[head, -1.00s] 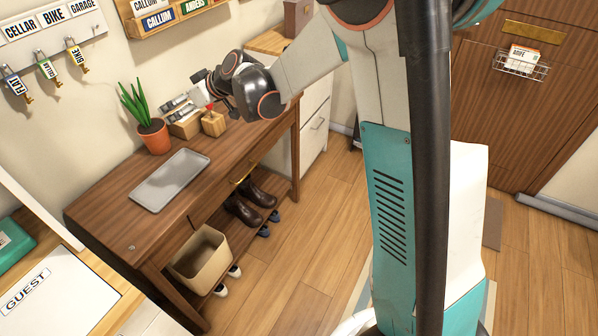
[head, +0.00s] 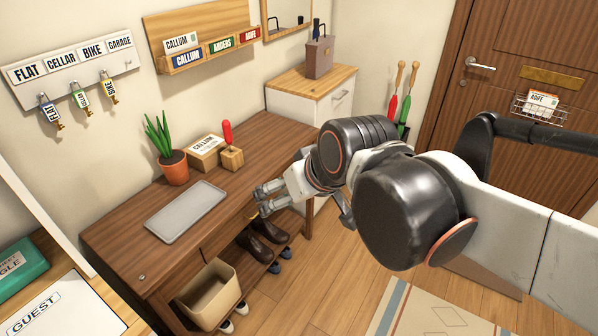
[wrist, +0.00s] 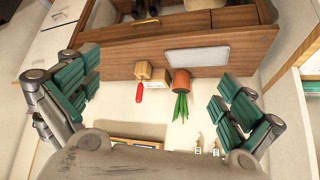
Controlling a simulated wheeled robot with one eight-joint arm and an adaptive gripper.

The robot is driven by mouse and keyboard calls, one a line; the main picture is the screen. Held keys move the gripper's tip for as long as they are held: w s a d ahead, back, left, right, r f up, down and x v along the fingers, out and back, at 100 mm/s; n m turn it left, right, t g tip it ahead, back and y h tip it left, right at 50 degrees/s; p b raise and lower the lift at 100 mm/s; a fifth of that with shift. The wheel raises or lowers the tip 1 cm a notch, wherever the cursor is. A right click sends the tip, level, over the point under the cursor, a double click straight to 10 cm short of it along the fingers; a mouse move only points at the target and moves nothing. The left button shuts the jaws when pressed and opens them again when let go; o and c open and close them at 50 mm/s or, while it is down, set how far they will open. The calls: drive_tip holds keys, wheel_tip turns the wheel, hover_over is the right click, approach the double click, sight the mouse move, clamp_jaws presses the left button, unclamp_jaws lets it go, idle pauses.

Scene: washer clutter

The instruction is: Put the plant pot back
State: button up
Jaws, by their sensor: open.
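The plant pot (head: 174,170) is terracotta orange with upright green leaves. It stands upright at the back of the dark wooden desk (head: 118,232), against the wall. The pot also shows in the wrist view (wrist: 181,83), upside down and between the spread fingers. My gripper (head: 262,198) is open and empty, near the desk's front edge and to the right of the pot, well apart from it. Its teal finger pads show wide apart in the wrist view (wrist: 160,85).
A grey tray (head: 187,212) lies in front of the pot. A wooden box labelled Callum (head: 204,153) and a block with a red-handled tool (head: 231,157) stand to its right. Key hooks (head: 80,72) and a letter rack (head: 200,50) hang above. The desk's left end is mostly clear.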

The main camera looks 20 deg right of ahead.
drive_tip(key=s+d+f+m+h, duration=0.1)
drive_tip(key=s+d+f, duration=0.1)
drive_tip(key=s, duration=0.3)
drive_tip(key=shift+d, duration=0.2)
drive_tip(key=shift+s, duration=0.1)
idle(0.9)
